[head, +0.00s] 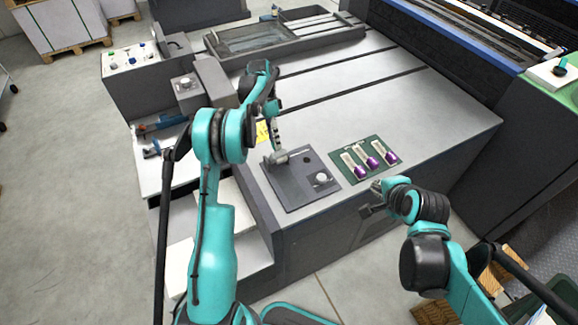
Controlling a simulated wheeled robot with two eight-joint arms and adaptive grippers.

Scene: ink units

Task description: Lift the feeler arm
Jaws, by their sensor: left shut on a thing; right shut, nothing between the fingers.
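A dark grey plate (290,193) lies on the near edge of the machine's flat top. A short grey feeler arm (278,158) sits at the plate's upper left. A round light knob (321,179) is at its right. My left gripper (277,148) reaches down over the feeler arm and is shut on it; the fingertips are small here and partly hide the contact. My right gripper (370,201) is shut and empty, in front of the machine's near edge, apart from the plate.
A green board (352,174) with three purple-ended pieces lies right of the plate. A yellow note (262,132) is left of my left gripper. A grey tray (230,62) stands at the back. A button panel (130,58) is at the far left. The grey top's middle right is clear.

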